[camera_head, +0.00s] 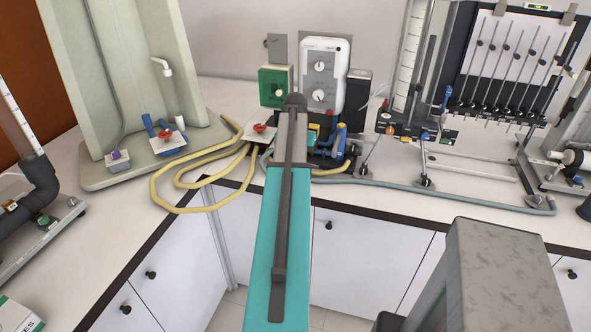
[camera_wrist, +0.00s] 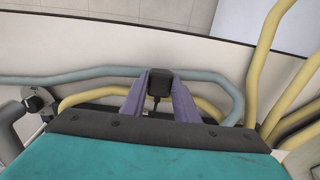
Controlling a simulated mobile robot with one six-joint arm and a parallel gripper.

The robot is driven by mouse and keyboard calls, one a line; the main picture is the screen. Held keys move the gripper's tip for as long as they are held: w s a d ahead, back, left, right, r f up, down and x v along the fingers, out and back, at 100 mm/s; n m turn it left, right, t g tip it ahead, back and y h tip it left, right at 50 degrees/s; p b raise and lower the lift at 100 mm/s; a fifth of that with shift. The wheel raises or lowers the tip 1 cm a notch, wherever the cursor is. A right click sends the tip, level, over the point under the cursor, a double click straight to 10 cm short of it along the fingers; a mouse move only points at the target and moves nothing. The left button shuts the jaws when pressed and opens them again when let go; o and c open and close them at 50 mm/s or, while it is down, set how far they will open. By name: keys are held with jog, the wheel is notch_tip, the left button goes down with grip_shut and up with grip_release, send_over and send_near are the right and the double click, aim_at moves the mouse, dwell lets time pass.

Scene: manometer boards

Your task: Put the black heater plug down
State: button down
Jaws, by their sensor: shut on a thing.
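The black heater plug (camera_wrist: 159,84) is a small dark block in the wrist view. It sits between the tips of my gripper's two purple-grey fingers (camera_wrist: 160,92), which are shut on it. A short dark pin or cord stub shows below the plug. The plug is over the front part of the white bench (camera_wrist: 70,55), close to a grey-blue hose (camera_wrist: 90,77). I cannot tell how high it is above the bench. In the head view my teal arm hides the gripper and the plug.
Yellow hoses (camera_head: 165,208) loop over the bench front, left of my arm. A grey hose (camera_head: 470,200) runs along the right. Behind stand a green box (camera_head: 274,86), a white two-dial unit (camera_head: 325,75) and a manometer board (camera_head: 510,60). A dark edge (camera_head: 400,216) borders the bench.

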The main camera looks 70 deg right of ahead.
jog(key=shift+f, duration=0.6)
jog(key=c, duration=1.4)
grip_release()
jog(key=shift+r, duration=0.15)
jog(key=shift+r+p, duration=3.75)
jog(key=shift+r, duration=2.7)
jog(key=shift+w, duration=0.1)
